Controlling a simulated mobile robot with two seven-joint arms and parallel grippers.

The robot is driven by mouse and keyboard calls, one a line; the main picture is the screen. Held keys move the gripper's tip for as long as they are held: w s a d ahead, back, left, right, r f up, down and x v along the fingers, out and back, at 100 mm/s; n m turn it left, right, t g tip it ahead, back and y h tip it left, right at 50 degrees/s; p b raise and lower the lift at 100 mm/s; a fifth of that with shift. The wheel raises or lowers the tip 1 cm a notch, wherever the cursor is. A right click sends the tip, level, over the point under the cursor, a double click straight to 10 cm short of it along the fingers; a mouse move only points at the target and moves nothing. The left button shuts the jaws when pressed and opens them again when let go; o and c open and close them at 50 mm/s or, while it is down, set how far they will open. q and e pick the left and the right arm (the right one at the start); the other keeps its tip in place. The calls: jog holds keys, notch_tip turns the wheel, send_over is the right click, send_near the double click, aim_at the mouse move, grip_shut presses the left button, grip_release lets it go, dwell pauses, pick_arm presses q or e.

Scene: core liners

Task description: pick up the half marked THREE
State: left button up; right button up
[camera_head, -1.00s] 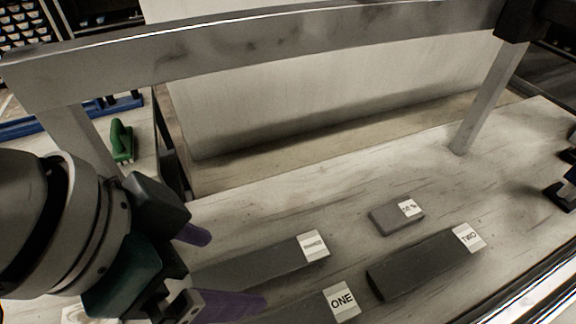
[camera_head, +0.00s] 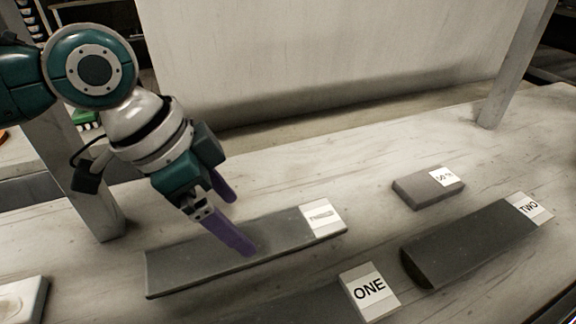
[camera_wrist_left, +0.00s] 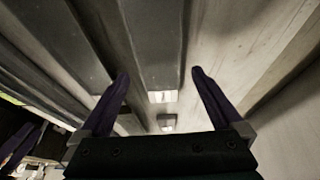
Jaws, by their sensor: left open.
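A long dark grey half (camera_head: 200,262) lies on the bench below my left gripper (camera_head: 241,225), with a white label at its right end too blurred to read. My left gripper is open and empty; its purple fingers point down over this half. In the left wrist view a long half (camera_wrist_left: 155,45) lies between my open fingers (camera_wrist_left: 160,72), with a white label at its near end. Whether the fingers touch it cannot be told. A half marked ONE (camera_head: 325,305) is at the front, and a half marked TWO (camera_head: 470,245) lies to the right.
A small grey block (camera_head: 420,190) with a blurred label lies behind TWO. A pale tray-like object (camera_head: 22,300) is at the front left. Grey uprights (camera_head: 510,70) stand at the bench's back. Purple fingers (camera_wrist_left: 20,150) show at the left wrist view's lower left.

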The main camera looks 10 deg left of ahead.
aim_at(255, 240)
pick_arm(q)
jog(key=b+x, duration=0.1)
jog(key=x, duration=0.4)
jog(key=shift+s+f, duration=0.1)
jog(key=shift+f, duration=0.2)
grip_shut()
dwell(0.5)
jog(key=shift+r, duration=0.1)
